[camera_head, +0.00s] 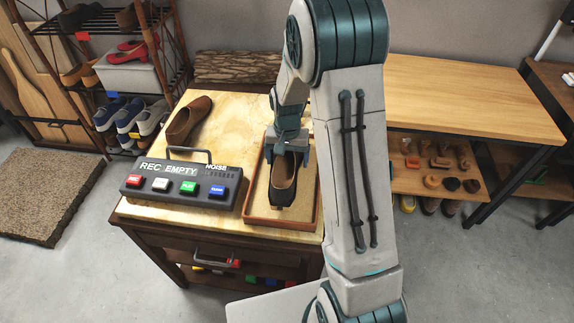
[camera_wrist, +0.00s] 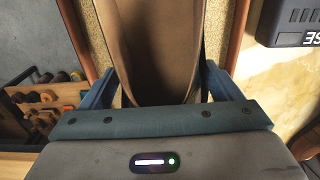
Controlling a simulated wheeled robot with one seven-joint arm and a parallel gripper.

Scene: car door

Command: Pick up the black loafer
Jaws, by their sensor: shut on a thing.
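The black loafer (camera_head: 283,180) is in the head view, toe toward the front, with a tan inside. It is at a shallow tray with a brown rim (camera_head: 275,224) on the cabinet top; I cannot tell whether it touches the tray floor. My gripper (camera_head: 289,146) is shut on the loafer's heel end from above. In the wrist view the shoe's brown inside (camera_wrist: 165,45) fills the middle, between my two blue fingers. The finger tips are partly hidden by the shoe.
A brown loafer (camera_head: 188,120) stands at the back left of the cabinet top (camera_head: 225,108). A grey box with coloured buttons (camera_head: 181,187) lies left of the tray. A shoe rack (camera_head: 130,75) stands behind left. A wooden bench (camera_head: 470,95) stands right.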

